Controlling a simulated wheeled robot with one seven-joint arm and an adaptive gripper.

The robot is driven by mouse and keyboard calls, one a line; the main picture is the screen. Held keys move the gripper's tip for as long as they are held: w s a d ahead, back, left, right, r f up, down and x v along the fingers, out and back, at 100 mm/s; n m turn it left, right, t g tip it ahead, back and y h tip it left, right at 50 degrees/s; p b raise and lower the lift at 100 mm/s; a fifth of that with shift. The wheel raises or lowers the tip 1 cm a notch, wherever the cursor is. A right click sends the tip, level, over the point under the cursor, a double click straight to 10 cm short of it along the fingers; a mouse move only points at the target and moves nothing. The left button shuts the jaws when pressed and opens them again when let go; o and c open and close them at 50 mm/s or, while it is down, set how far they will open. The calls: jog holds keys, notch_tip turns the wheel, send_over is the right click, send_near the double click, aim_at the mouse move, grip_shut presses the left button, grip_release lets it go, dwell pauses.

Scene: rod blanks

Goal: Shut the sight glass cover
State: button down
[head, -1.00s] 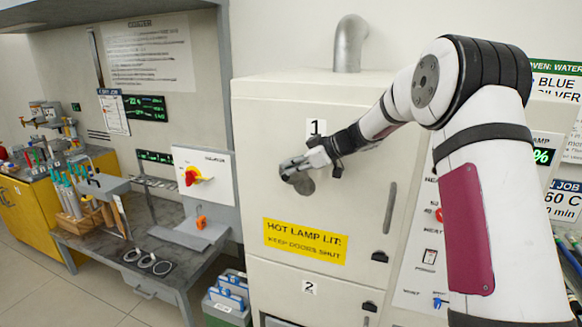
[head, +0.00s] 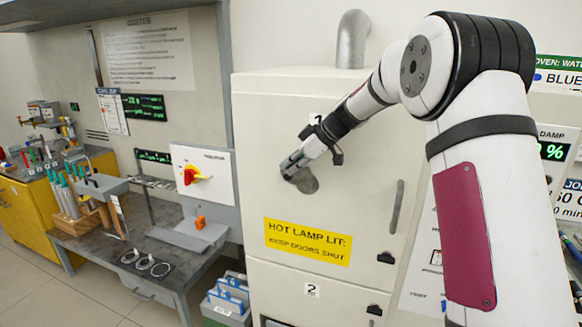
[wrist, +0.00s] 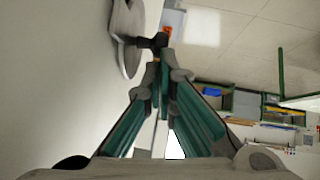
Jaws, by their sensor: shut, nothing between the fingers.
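The sight glass cover (head: 307,184) is a small grey round piece on the upper door of the white oven, below the number 1 label. My gripper (head: 289,171) is shut and empty, with its tips over the cover's upper left edge. In the wrist view the cover (wrist: 130,40) shows edge-on along the pale door. A dark knob (wrist: 152,42) sticks out from it, right by the fingertips (wrist: 163,62). I cannot tell whether they touch. My gripper partly hides the cover in the head view, and I cannot make out the glass.
The oven's upper door (head: 260,150) bears a yellow hot-lamp sign (head: 307,241) and a vertical handle (head: 397,206) at its right. A workbench (head: 100,235) with a switch panel (head: 207,190) stands at the left. The floor in front is clear at the lower left.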

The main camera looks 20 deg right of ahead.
aim_at(289, 179)
jog(key=shift+w+a+f+g+h+b, duration=0.2)
jog(key=shift+f+g+h+b, duration=0.1)
jog(key=shift+g+h+b, duration=0.25)
jog(key=shift+w+a+f+g+h+b, duration=0.15)
jog(key=shift+f+g+h+b, duration=0.15)
jog(key=shift+g+h+b, duration=0.25)
jog(key=shift+a+f+n+g+h+b, duration=0.15)
jog(key=shift+f+g+h+b, duration=0.3)
jog(key=shift+h+b, duration=0.35)
jog(key=shift+d+f+n+g+h+b, duration=0.15)
jog(key=shift+f+g+h+b, duration=0.2)
jog(key=shift+g+h+b, duration=0.4)
jog(key=shift+s+f+g+h+b, duration=0.1)
jog(key=shift+f+g+h+b, duration=0.35)
jog(key=shift+h, duration=0.5)
jog(key=shift+f+g+h+b, duration=0.35)
jog(key=shift+g+h+b, duration=0.15)
jog(key=shift+h, duration=0.4)
jog(key=shift+s+d+f, duration=0.1)
jog(key=shift+d+f, duration=0.05)
jog(key=shift+f, duration=0.1)
jog(key=shift+r, duration=0.1)
